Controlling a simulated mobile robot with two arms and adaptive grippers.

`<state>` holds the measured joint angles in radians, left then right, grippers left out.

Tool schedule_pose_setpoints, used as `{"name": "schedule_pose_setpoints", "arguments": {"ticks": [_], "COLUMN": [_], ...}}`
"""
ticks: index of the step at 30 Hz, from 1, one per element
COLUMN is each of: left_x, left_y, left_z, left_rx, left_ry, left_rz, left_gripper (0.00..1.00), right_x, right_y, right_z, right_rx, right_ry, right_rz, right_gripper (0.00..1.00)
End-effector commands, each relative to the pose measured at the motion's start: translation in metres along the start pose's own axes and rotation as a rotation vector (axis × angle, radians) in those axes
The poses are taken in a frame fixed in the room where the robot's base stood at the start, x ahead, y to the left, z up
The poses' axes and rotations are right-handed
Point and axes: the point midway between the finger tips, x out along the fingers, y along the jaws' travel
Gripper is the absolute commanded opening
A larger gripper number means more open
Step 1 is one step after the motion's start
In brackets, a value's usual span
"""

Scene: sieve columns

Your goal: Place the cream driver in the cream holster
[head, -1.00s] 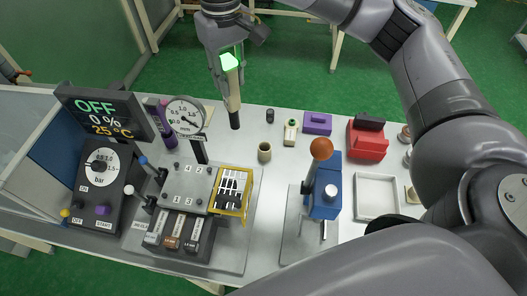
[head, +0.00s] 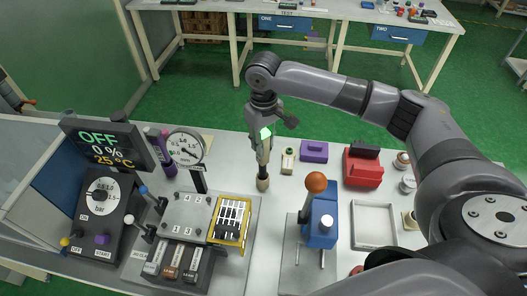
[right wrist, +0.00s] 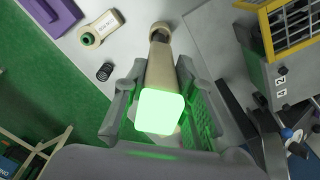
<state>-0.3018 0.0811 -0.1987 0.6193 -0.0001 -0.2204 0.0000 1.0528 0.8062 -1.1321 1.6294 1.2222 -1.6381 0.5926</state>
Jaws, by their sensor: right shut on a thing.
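The cream driver (right wrist: 160,75) is held in my right gripper (head: 264,158), which is shut on it. The driver is nearly upright, with a bright green glowing top (head: 266,133). The cream holster (head: 263,184) is a small round cup on the table, directly below the gripper. In the right wrist view the driver's far end lines up with the holster (right wrist: 160,31). The driver's dark lower end does not show, and it appears to be inside the holster; how deep, I cannot tell. My left gripper is out of view.
Close to the holster are a cream block with a green ring (head: 288,158), a purple block (head: 313,151) and a small dark coil (right wrist: 104,72). A blue press with an orange knob (head: 316,183) stands to the right. The sieve station (head: 188,213) is at left front.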

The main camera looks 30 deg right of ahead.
Motion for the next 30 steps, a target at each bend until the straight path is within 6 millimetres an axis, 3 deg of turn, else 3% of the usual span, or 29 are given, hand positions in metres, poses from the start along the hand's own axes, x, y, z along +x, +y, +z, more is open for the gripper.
{"name": "schedule_pose_setpoints", "arguments": {"ticks": [13,25,26,30], "left_x": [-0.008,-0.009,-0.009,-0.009], "left_y": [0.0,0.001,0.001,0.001], "left_z": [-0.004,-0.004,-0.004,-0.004], "left_rx": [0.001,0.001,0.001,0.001], "left_ry": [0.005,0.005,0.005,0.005], "left_rz": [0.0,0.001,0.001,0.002], "left_gripper": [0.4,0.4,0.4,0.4], "right_x": [0.048,0.054,0.054,0.054], "right_y": [-0.001,-0.001,-0.001,-0.001], "right_z": [0.0,-0.001,-0.001,-0.001], "right_rx": [0.001,0.0,0.0,0.0], "right_ry": [0.001,0.002,0.001,0.001], "right_rz": [-0.001,-0.001,-0.001,-0.001], "right_gripper": [0.0,0.0,0.26,0.35]}}
